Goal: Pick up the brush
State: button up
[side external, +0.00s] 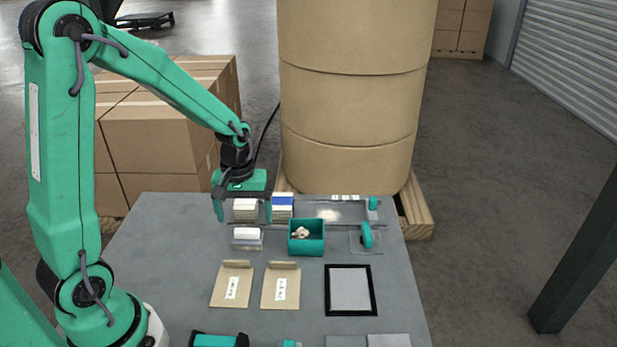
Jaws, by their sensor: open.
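I cannot pick out the brush for certain. A teal upright piece (367,236) stands on a clear plate at the right of the table, and a teal and black item (218,341) is cut off by the bottom edge; either is too small or too cropped to name. My gripper (243,210) is open and points down at the back left of the table. Its fingers hang on either side of a cream stack (245,205), and I cannot tell whether they touch it.
A grey table (165,260) holds a blue-topped stack (282,200), a white block (246,233), a teal box (306,249) with a pale item inside, two kraft envelopes (232,270) and a black frame (326,290). Large kraft rolls (350,100) stand behind. The table's left side is clear.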

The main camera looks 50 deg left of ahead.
aim_at(246, 230)
jog(key=shift+f, duration=0.55)
jog(key=shift+f, duration=0.1)
jog(key=shift+f, duration=2.45)
jog(key=c, duration=1.1)
